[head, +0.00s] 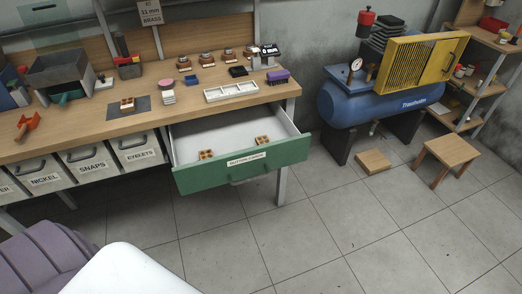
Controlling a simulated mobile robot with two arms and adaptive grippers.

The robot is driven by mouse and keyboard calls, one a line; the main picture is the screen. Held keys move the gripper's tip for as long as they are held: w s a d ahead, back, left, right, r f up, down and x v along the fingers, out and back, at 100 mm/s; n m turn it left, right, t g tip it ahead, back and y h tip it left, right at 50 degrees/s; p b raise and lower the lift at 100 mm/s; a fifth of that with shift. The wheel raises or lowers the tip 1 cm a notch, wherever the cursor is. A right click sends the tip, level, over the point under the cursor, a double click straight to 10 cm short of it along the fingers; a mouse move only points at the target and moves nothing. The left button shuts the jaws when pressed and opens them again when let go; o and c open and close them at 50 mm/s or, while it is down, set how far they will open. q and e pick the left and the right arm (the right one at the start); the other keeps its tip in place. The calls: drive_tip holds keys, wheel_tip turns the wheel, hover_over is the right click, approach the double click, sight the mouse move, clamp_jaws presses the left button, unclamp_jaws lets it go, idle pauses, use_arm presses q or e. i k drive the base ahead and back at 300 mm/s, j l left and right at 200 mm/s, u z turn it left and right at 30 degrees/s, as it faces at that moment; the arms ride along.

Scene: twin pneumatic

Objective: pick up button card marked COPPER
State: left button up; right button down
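A green-fronted drawer (245,167) hangs open under the right end of the workbench. Its front has a white label, too small to read with certainty. Two small brown-orange cards with raised dots lie inside: one at the left (206,155) and one at the right (262,141). A similar card (127,104) lies on a dark mat (141,113) on the bench top. I cannot read COPPER on any of them. Neither of my grippers shows in the head view.
The workbench (60,141) carries a white divided tray (231,92), a purple brush (278,77) and several small tools. Labelled bins (134,148) hang below it. A blue compressor (365,105), stool (456,152) and wooden block (373,161) stand right. Floor before the drawer is clear.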

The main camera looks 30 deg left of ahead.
sight(128, 104)
drive_tip(key=u, duration=1.9)
drive_tip(key=i+j+z, duration=0.45)
drive_tip(key=i, duration=0.2)
